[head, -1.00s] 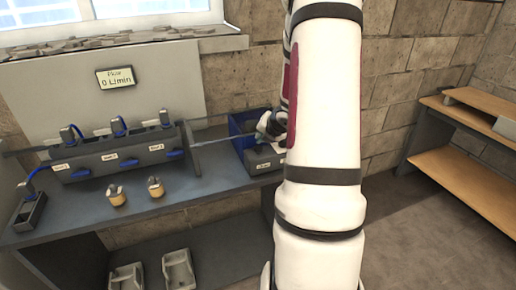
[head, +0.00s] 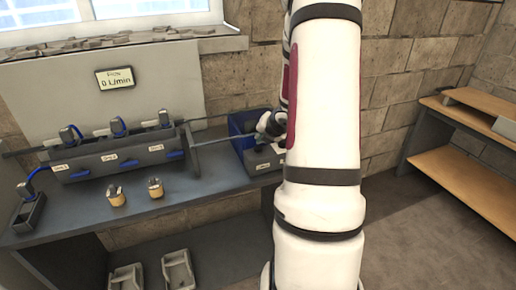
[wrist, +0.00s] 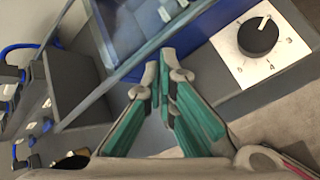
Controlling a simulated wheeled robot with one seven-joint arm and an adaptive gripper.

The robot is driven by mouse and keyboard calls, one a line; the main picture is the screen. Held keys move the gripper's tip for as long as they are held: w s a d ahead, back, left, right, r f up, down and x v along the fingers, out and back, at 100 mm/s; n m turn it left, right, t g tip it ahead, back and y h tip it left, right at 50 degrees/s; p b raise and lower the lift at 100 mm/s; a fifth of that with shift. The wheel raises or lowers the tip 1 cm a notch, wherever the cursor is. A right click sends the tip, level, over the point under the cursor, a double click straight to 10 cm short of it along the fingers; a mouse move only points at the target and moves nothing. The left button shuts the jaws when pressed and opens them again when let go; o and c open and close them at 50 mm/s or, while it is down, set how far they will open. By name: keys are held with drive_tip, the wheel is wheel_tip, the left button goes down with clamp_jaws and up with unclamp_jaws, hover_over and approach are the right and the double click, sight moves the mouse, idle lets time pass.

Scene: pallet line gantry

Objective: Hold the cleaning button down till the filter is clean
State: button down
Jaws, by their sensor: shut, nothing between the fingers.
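I cannot make out a cleaning button in either view. The filter itself is not plainly recognisable either. My gripper (wrist: 160,72) has teal fingers with their tips together and nothing between them. In the head view my gripper (head: 262,134) is at the right end of the bench, over the blue bin's front edge and the grey box there, partly hidden by my arm. A black dial knob (wrist: 258,36) on a white plate lies right of the fingertips in the wrist view, apart from them. A small display (head: 115,79) on the back panel reads 0 L/min.
The blue bin (wrist: 207,24) with pale pieces inside is just beyond my fingers. A grey three-part unit (head: 118,158) with blue levers stands on the bench (head: 75,215). Two small tan-based parts (head: 116,196) stand before it. A wooden shelf (head: 480,180) is at right.

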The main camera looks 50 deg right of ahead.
sight(260, 147)
drive_tip(key=shift+f, duration=0.2)
drive_tip(key=shift+f+b, duration=0.25)
drive_tip(key=shift+b, duration=0.15)
drive_tip(key=shift+f+b, duration=0.5)
drive_tip(key=shift+f, duration=0.05)
idle(1.7)
drive_tip(key=shift+r, duration=0.15)
idle(3.2)
drive_tip(key=shift+r+p, duration=0.75)
drive_tip(key=shift+r, duration=0.1)
drive_tip(key=shift+r, duration=0.1)
wheel_tip(260, 147, up, 5)
drive_tip(key=p, duration=0.4)
